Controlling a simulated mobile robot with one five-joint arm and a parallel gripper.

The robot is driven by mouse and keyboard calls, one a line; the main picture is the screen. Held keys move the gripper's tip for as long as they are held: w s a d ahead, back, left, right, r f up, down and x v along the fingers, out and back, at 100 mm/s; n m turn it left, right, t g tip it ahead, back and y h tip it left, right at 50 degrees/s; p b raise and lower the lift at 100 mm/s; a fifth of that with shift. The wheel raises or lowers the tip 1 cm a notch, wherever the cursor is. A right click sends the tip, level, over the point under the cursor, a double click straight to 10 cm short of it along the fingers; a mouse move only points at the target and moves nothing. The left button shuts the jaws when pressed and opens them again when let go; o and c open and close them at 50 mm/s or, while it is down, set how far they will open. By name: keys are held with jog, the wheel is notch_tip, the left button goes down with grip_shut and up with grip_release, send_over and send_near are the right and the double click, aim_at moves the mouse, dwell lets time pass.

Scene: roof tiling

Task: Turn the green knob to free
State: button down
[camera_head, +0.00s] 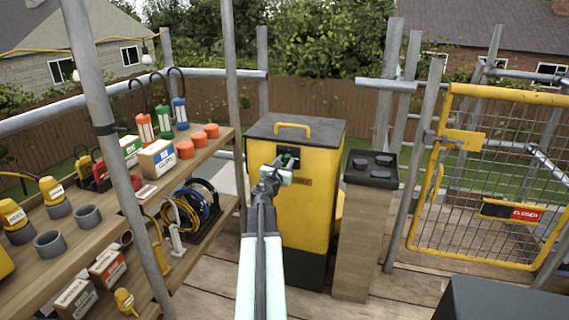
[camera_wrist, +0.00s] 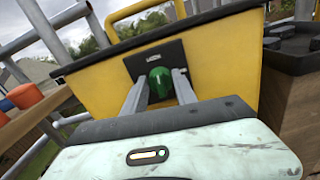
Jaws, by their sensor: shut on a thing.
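The green knob (camera_wrist: 160,83) sits on a dark plate (camera_wrist: 154,62) on the front of a yellow cabinet (camera_head: 311,207) with a dark lid. In the wrist view my gripper (camera_wrist: 160,90) has one finger on each side of the knob and is shut on it. In the head view my arm reaches forward to the cabinet and my gripper (camera_head: 277,170) hides most of the knob. A small label shows on the plate above the knob; its writing is too small to read.
Wooden shelves (camera_head: 215,146) with lamps, orange cups and cables stand at left. A wooden post (camera_head: 362,235) with a dark tray (camera_head: 371,168) stands right of the cabinet. A yellow mesh gate (camera_head: 480,258) with a "CLOSED" sign is at right. Scaffold poles (camera_head: 232,80) rise nearby.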

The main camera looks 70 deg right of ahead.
jog(key=m, duration=0.4)
jog(key=shift+d, duration=0.1)
jog(key=m, duration=0.4)
jog(key=shift+s+m, duration=0.1)
jog(key=shift+m, duration=0.3)
jog(key=m, duration=0.4)
jog(key=shift+f, duration=0.1)
jog(key=shift+m, duration=2)
jog(key=c, duration=1)
grip_release()
jog(key=shift+f, duration=0.1)
